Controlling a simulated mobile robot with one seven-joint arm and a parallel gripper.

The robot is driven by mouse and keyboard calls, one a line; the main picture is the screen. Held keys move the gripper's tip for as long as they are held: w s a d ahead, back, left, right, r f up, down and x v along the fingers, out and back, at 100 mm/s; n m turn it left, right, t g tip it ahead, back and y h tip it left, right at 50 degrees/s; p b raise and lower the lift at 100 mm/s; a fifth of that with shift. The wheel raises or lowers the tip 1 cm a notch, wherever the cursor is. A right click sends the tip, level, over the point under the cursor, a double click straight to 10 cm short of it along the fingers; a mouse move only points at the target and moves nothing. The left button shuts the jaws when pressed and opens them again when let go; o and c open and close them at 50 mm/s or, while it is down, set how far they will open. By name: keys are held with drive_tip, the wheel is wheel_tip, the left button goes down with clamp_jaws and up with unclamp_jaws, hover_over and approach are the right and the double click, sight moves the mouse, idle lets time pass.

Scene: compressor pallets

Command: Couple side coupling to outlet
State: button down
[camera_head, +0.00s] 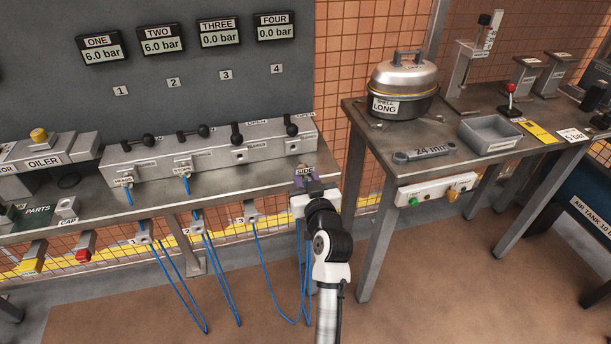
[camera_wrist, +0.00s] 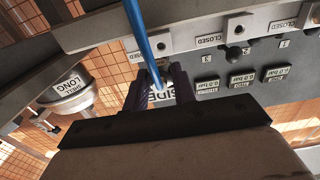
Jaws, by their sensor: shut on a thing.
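My gripper (camera_head: 308,186) is shut on the side coupling (camera_head: 304,170), a small piece labelled SIDE, at the right end of the left bench. In the wrist view the fingers (camera_wrist: 167,88) stand either side of its SIDE label (camera_wrist: 160,94), with a blue hose (camera_wrist: 138,35) running up from it. The grey outlet block (camera_head: 215,154) lies along the bench with several lever valves. The third outlet (camera_head: 240,156) and the fourth outlet (camera_head: 293,147) show no coupling. The coupling is in front of the block's right end; whether it touches an outlet I cannot tell.
Couplings with blue hoses sit at the first outlet (camera_head: 123,182) and second outlet (camera_head: 183,169). Blue hoses (camera_head: 270,290) hang below the bench edge. Gauges one and two (camera_head: 162,40) read 6.0 bar; three and four (camera_head: 274,27) read 0.0. A second table (camera_head: 450,135) stands right.

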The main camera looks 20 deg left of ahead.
sight(305, 178)
drive_tip(key=shift+a, duration=0.1)
idle(0.3)
drive_tip(key=shift+b+x, duration=0.45)
drive_tip(key=shift+x, duration=2.35)
drive_tip(key=shift+b+x, duration=0.55)
drive_tip(key=shift+x, duration=0.8)
drive_tip(key=c, duration=1.1)
unclamp_jaws()
drive_tip(key=shift+o, duration=0.2)
drive_tip(key=b+v, duration=0.2)
drive_tip(key=v, duration=1)
drive_tip(key=shift+s+d+f+b, duration=0.1)
drive_tip(key=shift+s+d+b, duration=0.1)
drive_tip(key=shift+s+b, duration=0.15)
drive_tip(key=shift+s+d, duration=0.3)
drive_tip(key=shift+s, duration=0.1)
